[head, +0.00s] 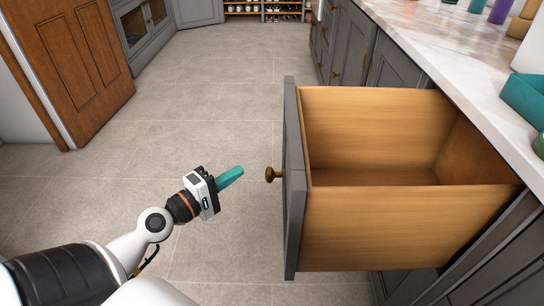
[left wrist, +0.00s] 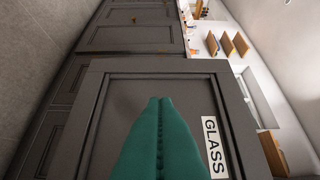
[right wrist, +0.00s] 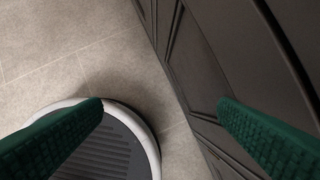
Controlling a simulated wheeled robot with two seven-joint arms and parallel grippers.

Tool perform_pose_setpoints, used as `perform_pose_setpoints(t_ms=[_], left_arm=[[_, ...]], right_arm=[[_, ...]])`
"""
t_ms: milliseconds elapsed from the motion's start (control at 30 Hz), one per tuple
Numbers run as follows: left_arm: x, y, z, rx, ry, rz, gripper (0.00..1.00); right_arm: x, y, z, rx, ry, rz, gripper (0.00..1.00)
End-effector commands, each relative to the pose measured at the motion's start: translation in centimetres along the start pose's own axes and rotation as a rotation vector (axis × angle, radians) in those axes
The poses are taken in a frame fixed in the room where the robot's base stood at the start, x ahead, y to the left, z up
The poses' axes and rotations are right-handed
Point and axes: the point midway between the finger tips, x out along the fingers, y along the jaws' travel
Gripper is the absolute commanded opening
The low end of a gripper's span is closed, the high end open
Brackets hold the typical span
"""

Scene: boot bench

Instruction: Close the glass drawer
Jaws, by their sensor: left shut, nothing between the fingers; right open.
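The glass drawer (head: 291,190) is pulled far out from the counter on the right in the head view. Its wooden inside is empty. Its grey front carries a brass knob (head: 272,174). In the left wrist view the drawer front (left wrist: 110,115) has a white GLASS label (left wrist: 214,147). My left gripper (head: 240,170) is shut and empty, in front of the drawer front and left of the knob, with a gap between. Its teal fingers (left wrist: 158,110) point at the front. My right gripper (right wrist: 160,105) is open and empty, low beside grey cabinet doors; it does not show in the head view.
A marble countertop (head: 430,40) with a teal tray (head: 525,98) runs above the drawer. A wooden door (head: 75,65) stands at the left. Grey cabinets (head: 345,40) line the right. The tiled floor (head: 215,100) is clear.

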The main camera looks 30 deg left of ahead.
Motion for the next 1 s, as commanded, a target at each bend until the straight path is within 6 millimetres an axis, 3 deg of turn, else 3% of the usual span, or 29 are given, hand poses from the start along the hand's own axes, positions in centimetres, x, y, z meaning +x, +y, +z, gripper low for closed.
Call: perform_pose_setpoints(t_ms=[33,67,433,700,1000], left_arm=[[1.4,-1.1,0.0,0.000,0.002,-0.005,0.00],[2.0,-1.1,0.0,0.003,0.002,-0.004,0.00],[7.1,-0.5,0.0,0.000,0.000,-0.003,0.00],[8.5,-0.4,-1.6,0.001,0.001,-0.002,0.00],[9.6,-0.2,-2.7,0.001,0.000,-0.001,0.00]], right_arm=[[-1.6,-0.1,0.0,0.001,0.026,-0.001,0.83],[-2.1,-0.2,-0.2,0.002,0.045,-0.002,0.83],[5.4,0.1,-1.2,-0.003,0.089,0.005,0.83],[10.2,0.4,-3.1,-0.007,0.113,0.010,0.83],[13.2,0.6,-5.0,-0.010,0.128,0.013,0.83]])
